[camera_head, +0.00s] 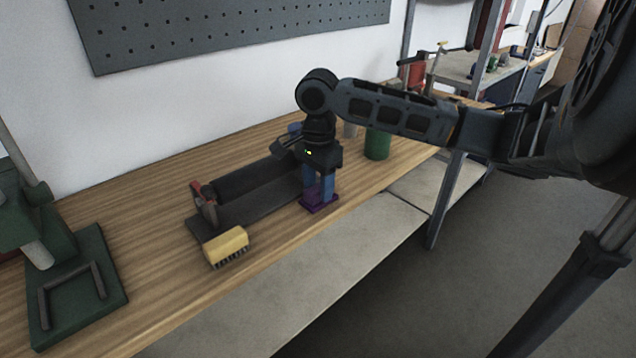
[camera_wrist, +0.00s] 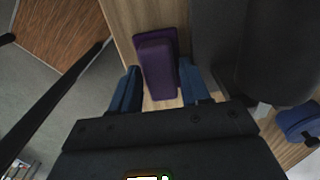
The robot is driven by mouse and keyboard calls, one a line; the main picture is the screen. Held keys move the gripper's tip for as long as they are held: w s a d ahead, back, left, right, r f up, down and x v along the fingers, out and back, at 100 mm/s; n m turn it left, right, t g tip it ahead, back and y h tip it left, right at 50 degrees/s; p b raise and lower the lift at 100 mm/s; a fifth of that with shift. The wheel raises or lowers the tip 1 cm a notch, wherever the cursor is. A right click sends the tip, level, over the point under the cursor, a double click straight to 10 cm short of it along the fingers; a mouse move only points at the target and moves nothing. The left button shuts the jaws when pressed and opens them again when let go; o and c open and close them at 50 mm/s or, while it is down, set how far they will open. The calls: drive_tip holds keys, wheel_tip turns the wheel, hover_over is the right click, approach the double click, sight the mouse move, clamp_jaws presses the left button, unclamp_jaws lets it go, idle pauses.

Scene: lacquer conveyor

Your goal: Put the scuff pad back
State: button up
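The scuff pad appears to be the purple block with a narrower raised top (camera_wrist: 157,68); it lies flat on the wooden bench. In the head view its purple base (camera_head: 319,202) shows at the bench's front side, beside the dark conveyor (camera_head: 240,205). My gripper (camera_wrist: 160,82) points down over it with its blue fingers apart, one on each side of the raised top. It is open, and no firm grip shows. In the head view the fingers (camera_head: 319,184) hide most of the raised top.
A yellow block with dark bristles (camera_head: 227,243) lies at the conveyor's front left. A red part (camera_head: 204,203) stands at the conveyor's left end. A green can (camera_head: 377,144) stands right of my gripper, and a blue item (camera_head: 294,128) behind. A green press (camera_head: 75,290) occupies the bench's left.

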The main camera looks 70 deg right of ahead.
sight(318, 187)
drive_tip(key=shift+o, duration=1.1)
drive_tip(key=shift+r, duration=0.1)
wheel_tip(318, 187, up, 12)
